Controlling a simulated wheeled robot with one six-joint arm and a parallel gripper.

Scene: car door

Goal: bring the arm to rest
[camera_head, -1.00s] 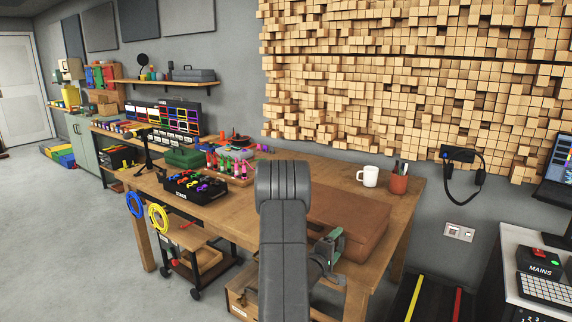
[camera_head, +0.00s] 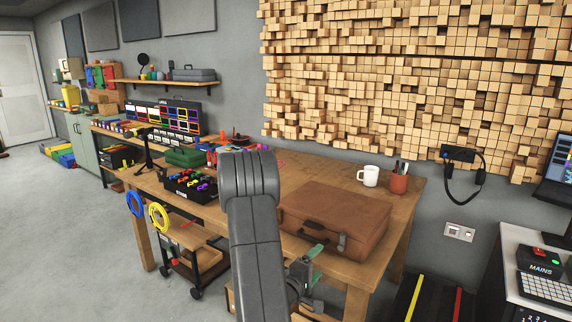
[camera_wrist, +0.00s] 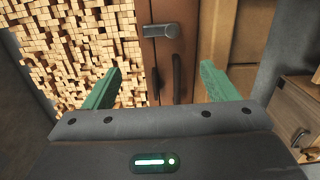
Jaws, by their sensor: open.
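My arm (camera_head: 252,215) rises at the middle of the head view, its grey elbow in front of the wooden table. My gripper (camera_head: 314,256) shows low to the right of the arm, just in front of the brown case. In the wrist view my gripper (camera_wrist: 160,72) has its two green fingers wide apart with nothing held between them. The brown case (camera_wrist: 153,55), with its dark latch and handle, shows beyond the fingers. I cannot tell the exact gap between fingers and case.
The brown case (camera_head: 335,215) lies shut on the wooden table (camera_head: 385,268). A white mug (camera_head: 368,176) and a pen cup (camera_head: 399,183) stand behind it. A black box of coloured parts (camera_head: 190,185) sits left of my arm. Open floor (camera_head: 70,230) lies at the left.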

